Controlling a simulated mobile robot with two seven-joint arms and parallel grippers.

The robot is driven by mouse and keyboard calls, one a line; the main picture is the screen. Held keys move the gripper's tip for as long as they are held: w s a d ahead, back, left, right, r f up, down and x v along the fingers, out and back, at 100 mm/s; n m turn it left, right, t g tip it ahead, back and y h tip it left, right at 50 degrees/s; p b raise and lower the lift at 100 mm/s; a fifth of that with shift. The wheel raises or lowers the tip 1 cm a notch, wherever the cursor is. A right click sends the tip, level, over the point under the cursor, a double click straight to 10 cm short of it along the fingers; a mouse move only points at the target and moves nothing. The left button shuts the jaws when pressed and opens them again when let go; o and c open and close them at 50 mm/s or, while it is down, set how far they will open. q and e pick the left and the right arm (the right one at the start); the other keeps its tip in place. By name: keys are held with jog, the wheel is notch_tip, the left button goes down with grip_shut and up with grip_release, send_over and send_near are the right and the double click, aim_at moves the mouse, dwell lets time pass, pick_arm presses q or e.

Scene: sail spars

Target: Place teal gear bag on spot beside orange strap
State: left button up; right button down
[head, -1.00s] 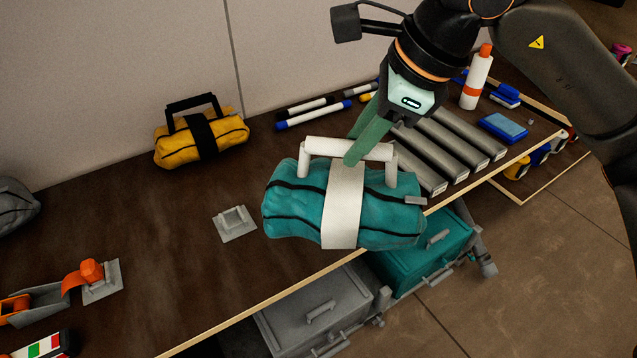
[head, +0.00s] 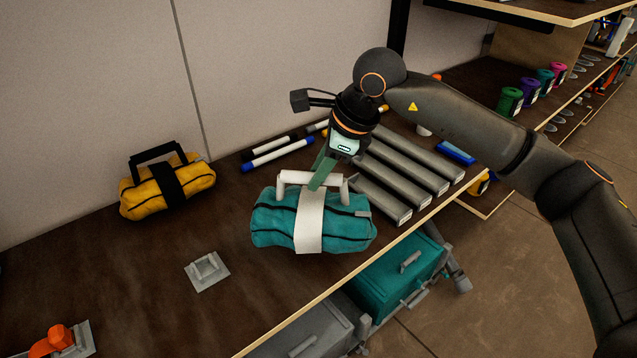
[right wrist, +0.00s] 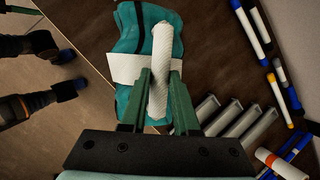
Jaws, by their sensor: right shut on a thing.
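The teal gear bag (head: 272,222) has a white middle band and a white handle, and hangs or rests over the dark tabletop near its front edge. My right gripper (head: 321,176) is shut on the handle from above. In the right wrist view, the green fingers (right wrist: 160,76) sit on both sides of the white handle (right wrist: 163,50), with the teal bag (right wrist: 128,45) behind. An orange strap (head: 60,338) on a grey plate is at the lower left, partly cut off. A bare grey square plate (head: 207,279) lies between strap and bag. My left gripper is not in view.
A yellow bag (head: 140,202) with a black band stands by the wall. Markers (head: 277,154) and grey bars (head: 410,175) lie behind and right of the teal bag. Grey and teal drawers (head: 395,280) are below the table edge. The tabletop around the square plate is clear.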

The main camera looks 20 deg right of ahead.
aim_at(319, 194)
jog(key=shift+w+d+f, duration=0.15)
jog(key=shift+w+f, duration=0.6)
jog(key=shift+f, duration=0.05)
notch_tip(319, 194, down, 3)
jog(key=shift+w+d+p, duration=0.1)
jog(key=shift+w+p, duration=0.05)
jog(key=shift+p, duration=0.4)
jog(key=shift+f, duration=0.25)
jog(key=shift+f, duration=0.15)
jog(key=c, duration=0.7)
grip_release()
jog(key=shift+o, duration=0.2)
